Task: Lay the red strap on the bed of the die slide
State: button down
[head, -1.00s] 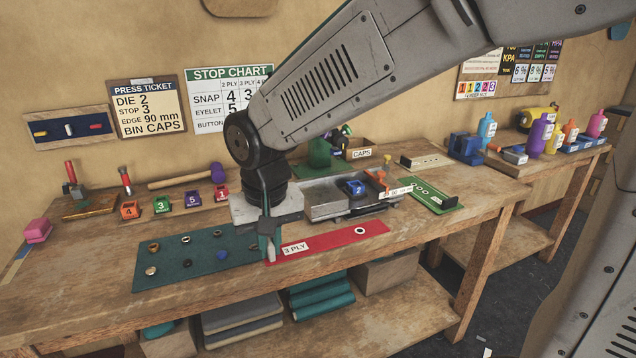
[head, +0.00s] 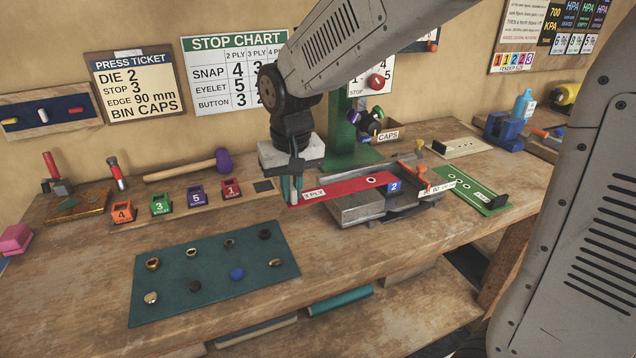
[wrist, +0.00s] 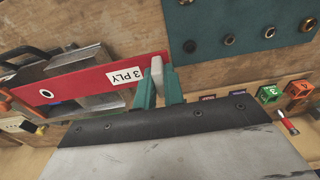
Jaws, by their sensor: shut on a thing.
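The red strap (head: 340,187) has a white 3 PLY label at its left end and a dark-ringed white hole near its right end. My gripper (head: 292,201) is shut on the label end, and the strap reaches out level to the right. In the wrist view the strap (wrist: 85,81) runs left from my gripper (wrist: 156,68). The grey metal die slide (head: 372,214) lies under the strap's right part. The blue die 2 (head: 394,187) sits by the strap's far end. I cannot tell whether the strap touches the bed.
A green press (head: 345,140) stands behind the slide. An orange stop (head: 421,171) and a white edge label are at the slide's right. The teal mat (head: 210,285) with several caps and rings lies front left. Numbered die blocks (head: 160,204) stand left of my gripper.

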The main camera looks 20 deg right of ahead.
jog(key=w+d+f, duration=0.4)
jog(key=w+d, duration=0.1)
jog(key=d, duration=0.1)
jog(key=shift+w+d+f, duration=0.15)
jog(key=shift+w+d, duration=0.1)
jog(key=shift+w, duration=0.05)
jog(key=shift+f, duration=0.1)
jog(key=c, duration=1.5)
grip_release()
